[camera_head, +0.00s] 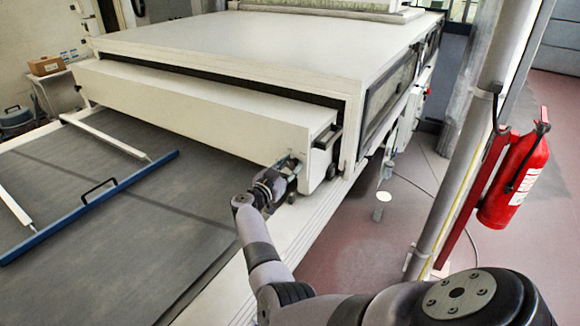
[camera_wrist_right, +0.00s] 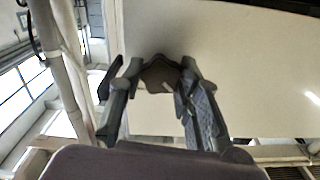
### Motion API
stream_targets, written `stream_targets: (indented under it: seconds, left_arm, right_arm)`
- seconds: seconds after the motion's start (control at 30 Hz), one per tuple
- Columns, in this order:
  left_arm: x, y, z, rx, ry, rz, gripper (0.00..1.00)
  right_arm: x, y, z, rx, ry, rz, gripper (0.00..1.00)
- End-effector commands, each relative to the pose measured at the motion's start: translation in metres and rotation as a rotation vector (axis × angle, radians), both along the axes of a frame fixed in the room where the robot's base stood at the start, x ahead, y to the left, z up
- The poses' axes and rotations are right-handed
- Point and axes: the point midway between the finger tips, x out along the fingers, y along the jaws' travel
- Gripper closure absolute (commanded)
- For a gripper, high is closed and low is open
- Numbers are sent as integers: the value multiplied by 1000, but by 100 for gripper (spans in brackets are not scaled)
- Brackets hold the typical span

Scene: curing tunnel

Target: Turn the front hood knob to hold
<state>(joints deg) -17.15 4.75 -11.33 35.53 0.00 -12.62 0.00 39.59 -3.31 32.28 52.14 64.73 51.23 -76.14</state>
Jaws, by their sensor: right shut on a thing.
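The front hood (camera_head: 215,105) is a long cream-white box at the mouth of the curing tunnel. My right gripper (camera_head: 291,165) is at the right end of the hood's front face. In the right wrist view, my right gripper (camera_wrist_right: 161,80) has its two fingers on either side of a dark lobed knob (camera_wrist_right: 160,72) on the pale face, shut on it. A short light mark shows on the knob's lower part. The knob is hidden by the gripper in the head view. Setting labels cannot be read. My left gripper is not in view.
The dark grey conveyor bed (camera_head: 120,220) lies in front of the hood, with a blue bar with a black handle (camera_head: 98,190) and white rods on it. A red fire extinguisher (camera_head: 515,180) hangs by a pale post (camera_head: 460,160) at right. Red floor lies between post and tunnel.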

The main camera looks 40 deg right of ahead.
Motion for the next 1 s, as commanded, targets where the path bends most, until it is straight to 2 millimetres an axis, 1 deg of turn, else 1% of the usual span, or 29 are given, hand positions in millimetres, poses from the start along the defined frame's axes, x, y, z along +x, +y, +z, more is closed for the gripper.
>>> stream_targets:
  seconds: [0.03, 0.2, 0.3, 0.47, 0.67, 0.87, 1.0]
  left_arm:
    - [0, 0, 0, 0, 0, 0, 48]
    - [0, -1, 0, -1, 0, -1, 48]
    - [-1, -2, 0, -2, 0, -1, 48]
    - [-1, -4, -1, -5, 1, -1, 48]
    - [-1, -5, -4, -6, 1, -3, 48]
    - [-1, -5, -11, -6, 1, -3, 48]
    - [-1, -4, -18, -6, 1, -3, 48]
  right_arm:
    - [0, 0, 0, 0, 0, 0, 80]
    - [0, 0, 0, 0, 0, 0, 92]
    - [0, 0, 0, 0, 0, 0, 97]
    - [0, 0, 0, 3, -10, 0, 97]
    - [0, 1, -1, 21, -71, 0, 97]
    - [0, 1, -2, 59, -202, 1, 97]
    - [-1, 0, -3, 95, -324, 0, 97]
